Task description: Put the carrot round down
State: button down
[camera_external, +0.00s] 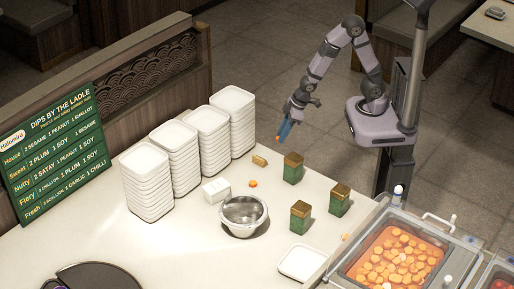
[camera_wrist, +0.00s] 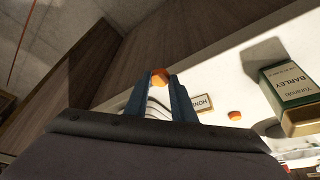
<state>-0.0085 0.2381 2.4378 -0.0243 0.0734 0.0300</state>
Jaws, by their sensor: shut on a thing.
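My gripper (camera_external: 285,133) is raised above the far edge of the counter, beyond the stacks of white dishes. In the wrist view, my gripper (camera_wrist: 160,82) is shut on an orange carrot round (camera_wrist: 159,77), held between the fingertips. A second carrot round (camera_external: 253,184) lies loose on the counter near the steel bowl (camera_external: 244,215); an orange round (camera_wrist: 234,115) also lies on the counter in the wrist view.
Stacks of white dishes (camera_external: 149,184) stand along the wooden divider. Several green boxes with gold lids (camera_external: 293,168) stand right of the bowl. A single white dish (camera_external: 302,263) lies near the front. A tray of carrot rounds in orange liquid (camera_external: 400,258) is at the lower right.

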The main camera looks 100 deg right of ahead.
jog(key=shift+n, duration=0.3)
jog(key=w+a, duration=0.1)
jog(key=a, duration=0.1)
jog(key=w+a+b, duration=0.1)
jog(key=a, duration=0.1)
jog(key=w+a, duration=0.1)
jog(key=a, duration=0.1)
jog(key=shift+w+r, duration=0.2)
jog(key=shift+w, duration=0.1)
jog(key=shift+n, duration=0.3)
jog(key=w+a, duration=0.1)
jog(key=a, duration=0.2)
jog(key=w+a+r+b, duration=0.1)
jog(key=a, duration=0.2)
jog(key=w+a+b, duration=0.1)
jog(key=a, duration=0.2)
jog(key=shift+a+r, duration=0.3)
jog(key=shift+a, duration=0.05)
notch_tip(320, 180, up, 5)
jog(key=b, duration=0.3)
send_over(276, 199)
jog(key=s, duration=0.1)
jog(key=shift+s+r, duration=0.15)
jog(key=shift+s, duration=0.15)
jog(key=shift+d, duration=0.1)
jog(key=shift+f+p, duration=0.5)
jog(key=shift+f, duration=4.35)
jog(key=shift+f+b, duration=0.2)
jog(key=shift+b, duration=0.1)
